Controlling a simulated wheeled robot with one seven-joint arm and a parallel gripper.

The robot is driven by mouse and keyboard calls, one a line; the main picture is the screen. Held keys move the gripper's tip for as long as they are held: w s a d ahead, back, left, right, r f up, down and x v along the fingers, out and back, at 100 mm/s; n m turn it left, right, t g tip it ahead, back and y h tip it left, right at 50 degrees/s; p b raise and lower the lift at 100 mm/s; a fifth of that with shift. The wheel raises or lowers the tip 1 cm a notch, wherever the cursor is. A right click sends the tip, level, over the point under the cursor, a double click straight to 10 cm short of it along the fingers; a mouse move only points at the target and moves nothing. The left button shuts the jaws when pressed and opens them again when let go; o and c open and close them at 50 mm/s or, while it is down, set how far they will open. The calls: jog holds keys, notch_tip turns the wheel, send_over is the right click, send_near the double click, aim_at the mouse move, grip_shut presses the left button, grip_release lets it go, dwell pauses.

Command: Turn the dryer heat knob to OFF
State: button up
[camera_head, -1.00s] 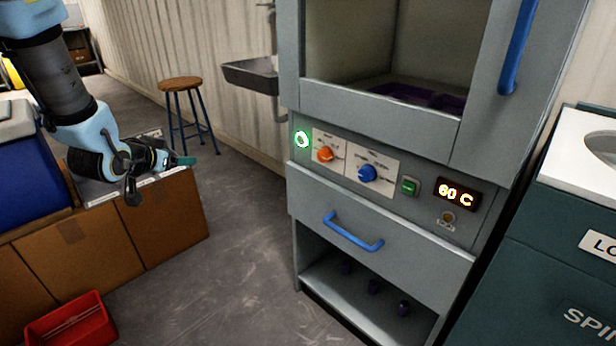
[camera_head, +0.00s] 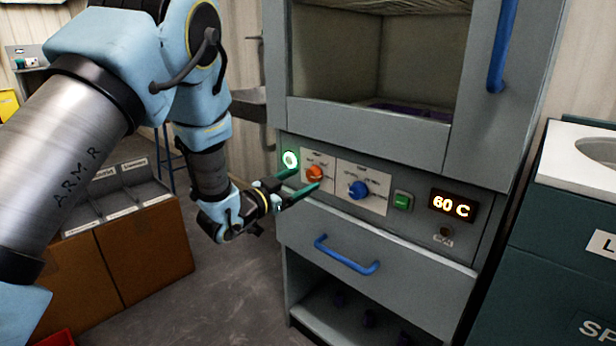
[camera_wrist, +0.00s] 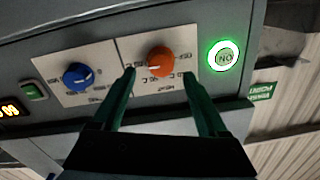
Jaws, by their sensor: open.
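The dryer (camera_head: 390,136) is a grey cabinet with a control panel below its open chamber. An orange knob (camera_head: 314,173) and a blue knob (camera_head: 358,189) sit on white label plates. My gripper (camera_head: 301,185) is open and empty in front of the panel, close to the orange knob. In the wrist view the orange knob (camera_wrist: 160,61) lies between and just beyond the green fingertips, apparently not gripped. The blue knob (camera_wrist: 78,76) is left of the fingers there.
A lit green ring button (camera_head: 290,159) is left of the orange knob. A green switch (camera_head: 403,201) and a display reading 60 C (camera_head: 452,205) are to the right. A blue drawer handle (camera_head: 346,255) sticks out below. A teal unit (camera_head: 555,235) stands at right.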

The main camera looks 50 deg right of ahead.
aim_at(311, 175)
jog(key=shift+d, duration=1.65)
grip_shut()
